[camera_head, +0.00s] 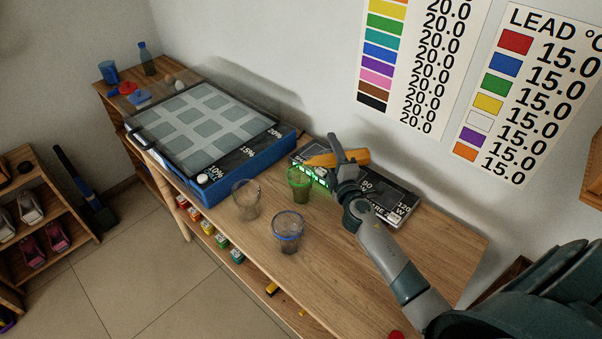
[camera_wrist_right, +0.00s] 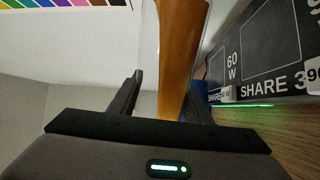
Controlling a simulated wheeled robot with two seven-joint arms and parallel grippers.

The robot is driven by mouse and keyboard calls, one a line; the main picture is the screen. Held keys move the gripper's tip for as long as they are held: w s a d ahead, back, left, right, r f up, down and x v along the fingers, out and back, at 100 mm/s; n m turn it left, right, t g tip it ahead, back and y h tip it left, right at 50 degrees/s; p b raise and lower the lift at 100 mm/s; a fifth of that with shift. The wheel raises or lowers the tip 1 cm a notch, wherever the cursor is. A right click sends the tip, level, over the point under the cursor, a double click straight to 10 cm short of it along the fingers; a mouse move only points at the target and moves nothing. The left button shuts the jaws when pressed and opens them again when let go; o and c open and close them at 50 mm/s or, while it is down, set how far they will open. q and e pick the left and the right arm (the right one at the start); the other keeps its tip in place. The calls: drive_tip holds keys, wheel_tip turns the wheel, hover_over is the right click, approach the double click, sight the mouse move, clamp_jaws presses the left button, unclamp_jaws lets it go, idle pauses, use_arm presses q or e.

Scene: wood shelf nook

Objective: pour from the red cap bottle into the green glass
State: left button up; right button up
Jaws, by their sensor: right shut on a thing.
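My right gripper (camera_head: 345,160) is shut around an orange-brown bottle (camera_head: 325,160), which lies tipped almost level. Its narrower end points left, above and close to the rim of the green glass (camera_head: 299,185). The green glass stands upright on the wooden table, left of and below the gripper. No red cap shows on the held bottle, and no stream of liquid can be made out. In the right wrist view the bottle (camera_wrist_right: 180,55) rises between the fingers (camera_wrist_right: 160,100). My left gripper is out of view.
A clear glass (camera_head: 246,200) and a blue-rimmed glass (camera_head: 288,232) stand left and in front of the green glass. A dark panel device (camera_head: 395,203) lies behind, under my gripper. A blue grid box (camera_head: 230,175) fills the table's left. A small red thing (camera_head: 397,335) shows at the bottom edge.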

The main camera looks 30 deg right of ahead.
drive_tip(key=shift+n, duration=0.5)
drive_tip(key=shift+w+a+r+n+p, duration=0.1)
drive_tip(key=shift+a+r+n+p, duration=0.2)
drive_tip(key=shift+r+n+p, duration=0.6)
drive_tip(key=shift+w+a+r+n+p, duration=0.1)
drive_tip(key=shift+a+r+n+p, duration=0.15)
drive_tip(key=shift+r+n+p, duration=0.6)
idle(3.4)
drive_tip(key=shift+f+n, duration=0.25)
drive_tip(key=shift+n, duration=0.1)
drive_tip(key=f+m+b, duration=0.1)
drive_tip(key=b, duration=0.1)
drive_tip(key=d+f+m+b, duration=0.1)
drive_tip(key=f+m+b, duration=0.1)
drive_tip(key=shift+s+f+m, duration=0.2)
drive_tip(key=shift+m, duration=0.4)
drive_tip(key=shift+r, duration=0.2)
drive_tip(key=shift+m, duration=0.3)
